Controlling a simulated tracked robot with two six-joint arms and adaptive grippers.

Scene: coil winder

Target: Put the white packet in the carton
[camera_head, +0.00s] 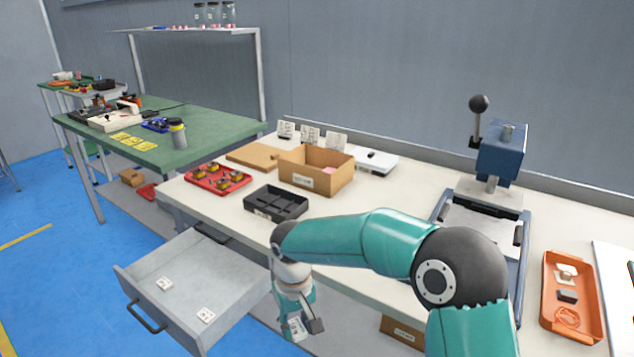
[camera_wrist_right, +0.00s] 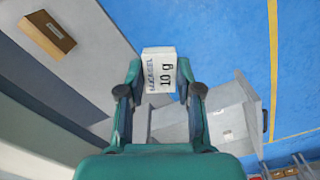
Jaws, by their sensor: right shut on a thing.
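My right gripper (camera_head: 303,326) is shut on a white packet (camera_head: 296,328), beside the right side of the open drawer. In the right wrist view the packet (camera_wrist_right: 160,70) sits between the fingertips, with "10 g" printed on it. The open brown carton (camera_head: 309,181) stands on the white bench, up and away from the gripper; something pink shows inside it. Two more white packets (camera_head: 164,284) (camera_head: 206,314) lie in the grey drawer (camera_head: 160,253). My left gripper is not in view.
A black divided tray (camera_head: 276,204) and a red tray (camera_head: 217,180) with several parts stand near the carton. A blue lever press (camera_head: 502,150) and an orange tray (camera_head: 571,330) are at the right. A cardboard box (camera_head: 402,331) sits under the bench.

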